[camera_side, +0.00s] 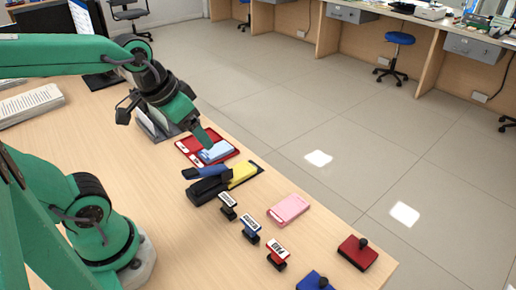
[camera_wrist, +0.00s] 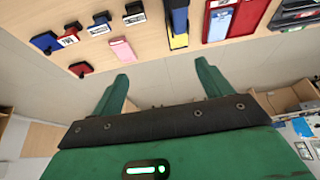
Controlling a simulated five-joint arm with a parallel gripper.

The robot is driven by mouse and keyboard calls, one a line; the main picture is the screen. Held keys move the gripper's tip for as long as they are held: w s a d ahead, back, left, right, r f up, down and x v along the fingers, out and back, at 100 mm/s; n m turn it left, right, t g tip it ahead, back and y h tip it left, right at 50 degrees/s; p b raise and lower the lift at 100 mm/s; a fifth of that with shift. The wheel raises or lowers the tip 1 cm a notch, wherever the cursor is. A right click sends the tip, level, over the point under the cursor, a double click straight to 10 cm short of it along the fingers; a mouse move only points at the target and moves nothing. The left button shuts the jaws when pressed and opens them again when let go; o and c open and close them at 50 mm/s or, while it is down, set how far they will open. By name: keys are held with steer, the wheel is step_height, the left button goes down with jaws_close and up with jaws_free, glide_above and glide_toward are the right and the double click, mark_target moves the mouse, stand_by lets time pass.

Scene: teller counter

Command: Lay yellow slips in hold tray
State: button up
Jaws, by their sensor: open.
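The yellow slips (camera_side: 241,174) lie as a small stack in a dark tray, beside a blue and black stapler-like object (camera_side: 207,184). They also show in the wrist view (camera_wrist: 179,41). A red tray (camera_side: 184,146) lies just beyond, with light blue slips (camera_side: 216,152) inside; no lettering on it is readable as "hold". My gripper (camera_wrist: 162,70) is open and empty in the wrist view, its two green fingers apart. In the side view a green fingertip (camera_side: 208,138) hangs over the red tray; the other finger is hidden. I cannot tell which tray is the hold tray.
A pink pad (camera_side: 289,209) and several stamps (camera_side: 250,227) stand nearer the camera. A red ink pad (camera_side: 357,252) and a blue one (camera_side: 315,282) sit by the counter's near edge. A grey rack (camera_side: 156,123) stands behind the red tray. Bare wood lies left of the stamps.

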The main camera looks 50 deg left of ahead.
steer(key=w+a+f+g, duration=0.3)
steer(key=w+f, duration=0.4)
steer(key=g, duration=0.2)
glide_above(227, 173)
steer(key=a, duration=0.1)
step_height(227, 173, down, 7)
steer(key=shift+w+a+r, duration=0.1)
steer(key=shift+w+a+f, duration=0.15)
steer(key=shift+f, duration=0.25)
steer(key=shift+w+a+f, duration=0.1)
steer(key=shift+f, duration=0.3)
steer(key=shift+f, duration=0.1)
steer(key=shift+f, duration=3.8)
steer(key=c, duration=1.1)
steer(key=shift+w, duration=0.2)
